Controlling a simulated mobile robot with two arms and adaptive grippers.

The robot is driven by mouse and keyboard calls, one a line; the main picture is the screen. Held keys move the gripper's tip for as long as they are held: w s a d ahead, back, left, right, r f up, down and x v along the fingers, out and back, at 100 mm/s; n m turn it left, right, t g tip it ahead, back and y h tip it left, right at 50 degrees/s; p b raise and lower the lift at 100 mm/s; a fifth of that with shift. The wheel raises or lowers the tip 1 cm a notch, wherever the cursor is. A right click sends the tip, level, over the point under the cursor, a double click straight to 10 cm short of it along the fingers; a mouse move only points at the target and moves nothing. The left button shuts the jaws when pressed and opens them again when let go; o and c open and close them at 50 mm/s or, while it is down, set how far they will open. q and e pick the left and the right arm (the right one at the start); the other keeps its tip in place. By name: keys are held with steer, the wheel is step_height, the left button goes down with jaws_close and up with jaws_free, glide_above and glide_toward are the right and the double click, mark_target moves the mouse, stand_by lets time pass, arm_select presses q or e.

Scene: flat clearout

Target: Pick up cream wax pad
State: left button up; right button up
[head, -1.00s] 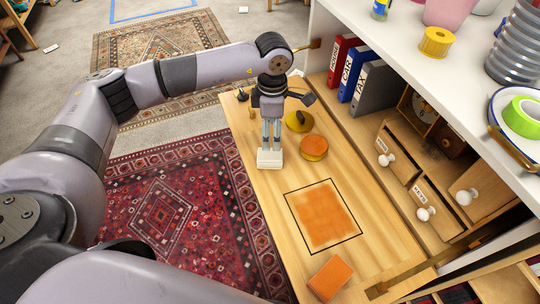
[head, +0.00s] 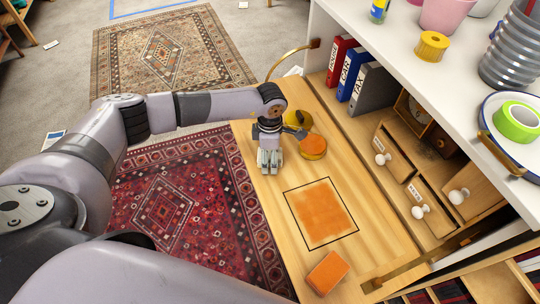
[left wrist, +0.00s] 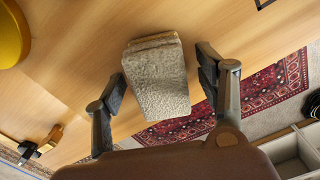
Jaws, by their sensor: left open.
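The cream wax pad (left wrist: 157,80) shows in the left wrist view as a rough, greyish-beige block on the wooden bench top. It sits between the two spread fingers of my left gripper (left wrist: 165,92), with a gap on either side. In the head view my left gripper (head: 270,163) points down at the bench's left edge and largely hides the pad. My right gripper is not in view.
On the bench (head: 250,150) are a round orange pad (head: 312,148), a yellow round object (head: 298,119), an outlined orange patch (head: 321,212) and an orange block (head: 327,273). Binders (head: 355,78) and drawers (head: 388,155) stand to the right. A red rug (head: 180,190) lies left.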

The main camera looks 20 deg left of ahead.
mark_target(270, 153)
arm_select(q)
steer(key=c, duration=1.3)
steer(key=shift+c, duration=0.2)
steer(key=shift+r, duration=0.15)
step_height(270, 153, up, 20)
steer(key=b, duration=0.3)
steer(key=o, duration=0.7)
steer(key=shift+c, duration=0.2)
steer(key=c, duration=0.4)
